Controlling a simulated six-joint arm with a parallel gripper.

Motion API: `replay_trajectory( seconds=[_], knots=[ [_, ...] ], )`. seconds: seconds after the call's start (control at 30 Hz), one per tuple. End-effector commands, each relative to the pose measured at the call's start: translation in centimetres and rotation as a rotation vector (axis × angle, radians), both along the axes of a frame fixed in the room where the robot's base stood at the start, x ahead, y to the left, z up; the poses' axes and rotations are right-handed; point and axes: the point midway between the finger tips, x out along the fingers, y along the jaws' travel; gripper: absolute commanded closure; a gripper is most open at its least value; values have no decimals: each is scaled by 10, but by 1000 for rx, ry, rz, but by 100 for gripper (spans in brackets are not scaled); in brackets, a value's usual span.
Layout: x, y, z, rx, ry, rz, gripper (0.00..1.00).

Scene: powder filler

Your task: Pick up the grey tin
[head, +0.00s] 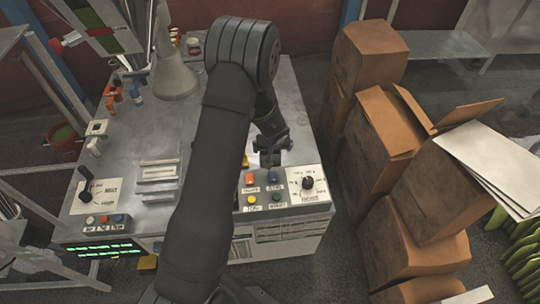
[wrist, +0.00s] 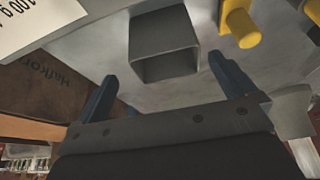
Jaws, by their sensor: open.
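The grey tin (wrist: 165,28) is a plain square box in the upper middle of the wrist view. It stands on the machine's metal top. My gripper (wrist: 162,68) is open, with one blue-grey finger at each side of the picture and the tin ahead, in the gap between them. Whether either finger touches the tin cannot be told. In the head view my gripper (head: 270,158) hangs low over the machine top (head: 285,110), just behind the button panel.
A yellow peg-like part (wrist: 239,24) stands right of the tin in the wrist view. The panel with a dial (head: 308,183) and coloured buttons lies in front of my gripper. Brown cardboard boxes (head: 365,130) stand to the right. A metal funnel (head: 176,75) is at the back left.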

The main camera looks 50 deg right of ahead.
Motion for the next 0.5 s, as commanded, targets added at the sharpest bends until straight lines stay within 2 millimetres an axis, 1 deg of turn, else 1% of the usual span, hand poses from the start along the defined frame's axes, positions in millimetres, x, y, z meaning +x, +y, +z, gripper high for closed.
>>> replay_trajectory(
  seconds=[0.1, 0.27, 0.33, 0.5],
  knots=[
    [3, -3, -11, 0, 0, 0, 0],
    [5, -5, -16, -1, 0, 1, 0],
    [8, -6, -22, 0, 0, 1, 0],
    [20, -12, -42, 1, 0, 1, 0]
  ],
)
